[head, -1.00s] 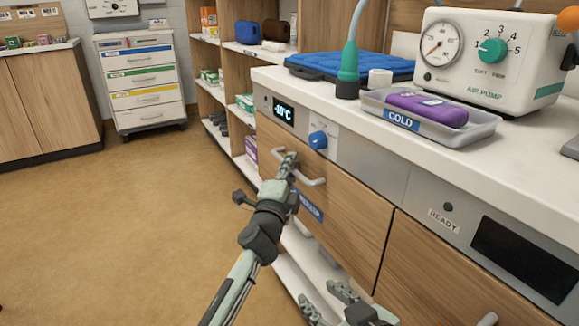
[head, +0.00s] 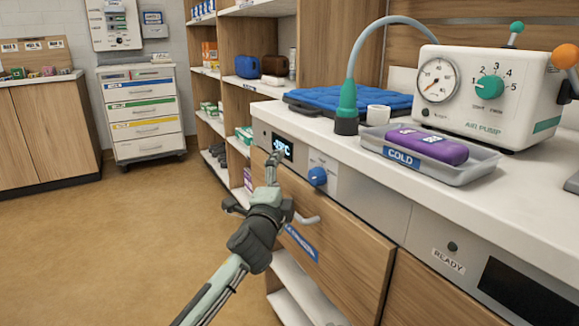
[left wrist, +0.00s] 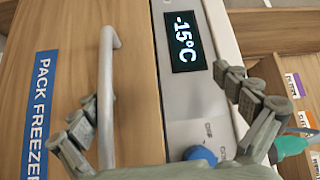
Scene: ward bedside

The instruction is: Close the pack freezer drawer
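The pack freezer drawer (head: 335,235) has a wooden front with a blue label (head: 301,243) and a pale bar handle (head: 305,217). Its front looks flush or nearly flush with the panel above; a small gap cannot be ruled out. My left gripper (head: 273,168) is at the drawer's upper left, hiding part of the handle and display. In the left wrist view its fingers (left wrist: 158,98) are spread wide and empty, one beside the handle (left wrist: 107,85), the other over the control panel (left wrist: 195,115). The display (left wrist: 184,40) reads -15°C. My right gripper is out of view.
A blue knob (head: 317,177) sits on the panel. On the counter (head: 530,195) are a tray (head: 440,171) with a purple pack, a blue pad (head: 330,99) and an air pump (head: 490,95). Open floor (head: 90,245) lies left.

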